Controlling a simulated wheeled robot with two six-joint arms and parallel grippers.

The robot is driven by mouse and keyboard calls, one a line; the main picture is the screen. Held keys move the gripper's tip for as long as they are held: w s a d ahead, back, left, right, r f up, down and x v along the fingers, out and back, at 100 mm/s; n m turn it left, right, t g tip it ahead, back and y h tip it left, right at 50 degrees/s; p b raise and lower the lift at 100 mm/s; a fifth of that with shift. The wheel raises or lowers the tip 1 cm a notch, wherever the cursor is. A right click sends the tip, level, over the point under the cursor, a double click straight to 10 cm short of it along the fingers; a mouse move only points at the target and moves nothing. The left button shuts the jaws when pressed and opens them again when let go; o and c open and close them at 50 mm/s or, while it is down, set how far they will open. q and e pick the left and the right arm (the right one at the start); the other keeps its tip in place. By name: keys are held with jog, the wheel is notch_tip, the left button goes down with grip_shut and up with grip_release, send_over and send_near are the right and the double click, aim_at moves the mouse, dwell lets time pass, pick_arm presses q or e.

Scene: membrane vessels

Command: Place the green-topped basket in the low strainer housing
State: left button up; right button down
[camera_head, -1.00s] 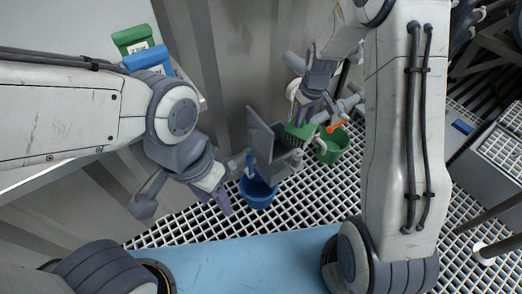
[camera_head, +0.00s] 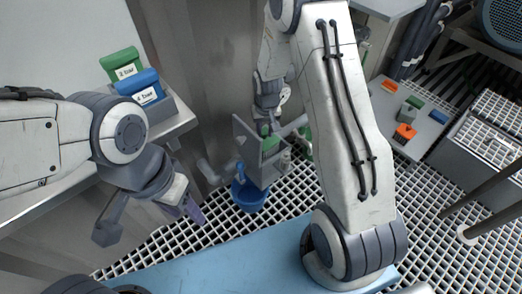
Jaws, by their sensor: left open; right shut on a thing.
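The low strainer housing (camera_head: 264,172) is a small grey box with its flat grey door or lid standing open on its left. The green-topped basket (camera_head: 270,143) is at the housing's upper opening; its green top shows and its body is mostly hidden by the housing. I cannot tell whether it is fully seated. My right gripper (camera_head: 266,122) reaches down from above and is shut on the basket. My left gripper (camera_head: 150,215) is open and empty, well to the left of the housing.
A blue bucket (camera_head: 249,198) sits below the housing on the grating. A green bucket (camera_head: 306,146) is mostly hidden behind my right arm. Green (camera_head: 121,63) and blue (camera_head: 139,83) labelled bins stand at upper left.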

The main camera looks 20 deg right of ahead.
aim_at(265, 140)
notch_tip(265, 140, down, 7)
jog(key=b, duration=0.2)
jog(key=shift+r+b, duration=0.2)
jog(key=shift+b, duration=0.1)
jog(key=shift+f, duration=0.2)
jog(key=c, duration=0.6)
grip_release()
jog(key=shift+r, duration=0.15)
jog(key=r+p, duration=0.2)
jog(key=r, duration=0.2)
jog(key=s+r+p, duration=0.1)
jog(key=r+p, duration=0.1)
jog(key=r, duration=0.2)
jog(key=r+p, duration=0.2)
jog(key=r, duration=0.2)
jog(key=shift+s+a, duration=0.15)
jog(key=shift+s, duration=0.05)
